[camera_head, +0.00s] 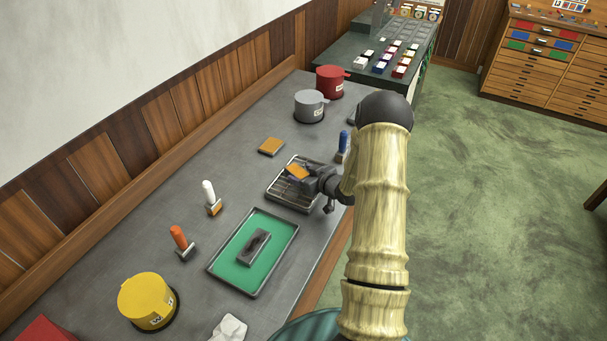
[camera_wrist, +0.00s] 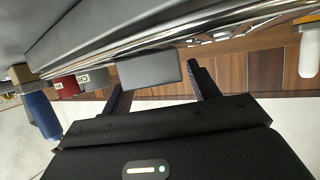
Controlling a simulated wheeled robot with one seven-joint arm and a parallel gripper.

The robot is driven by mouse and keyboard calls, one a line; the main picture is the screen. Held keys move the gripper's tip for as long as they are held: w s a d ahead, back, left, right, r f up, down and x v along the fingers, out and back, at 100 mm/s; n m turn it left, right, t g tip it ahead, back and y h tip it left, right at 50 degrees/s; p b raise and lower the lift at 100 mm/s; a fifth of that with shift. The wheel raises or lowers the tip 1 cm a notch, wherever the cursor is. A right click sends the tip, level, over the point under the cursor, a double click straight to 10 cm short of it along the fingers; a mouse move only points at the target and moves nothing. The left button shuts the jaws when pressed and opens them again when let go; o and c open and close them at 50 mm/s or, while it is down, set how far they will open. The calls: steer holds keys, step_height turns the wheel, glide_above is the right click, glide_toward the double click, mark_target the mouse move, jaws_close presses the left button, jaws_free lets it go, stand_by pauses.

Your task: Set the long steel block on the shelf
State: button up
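My gripper (camera_head: 304,175) is low over a dark barred rack (camera_head: 283,200) on the bench, which may be the shelf. In the wrist view a plain grey block (camera_wrist: 148,69) sits between the two fingertips of my gripper (camera_wrist: 155,80), close to both; I cannot tell whether they press on it. In the head view my gripper hides most of that spot, and an orange-brown face shows there. A dark slotted metal block (camera_head: 254,247) lies in the green-lined tray (camera_head: 228,262). I cannot tell which is the long steel block.
An orange-brown block (camera_head: 271,146) lies behind the rack. Grey (camera_head: 309,106), red (camera_head: 330,82) and yellow (camera_head: 147,300) pots stand along the bench. Bare bench lies left of the rack.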

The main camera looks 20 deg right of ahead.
steer(key=shift+f, duration=0.1)
steer(key=shift+s, duration=0.15)
steer(key=b+v, duration=0.3)
steer(key=v, duration=1.4)
steer(key=shift+r+b, duration=0.3)
steer(key=shift+a, duration=0.15)
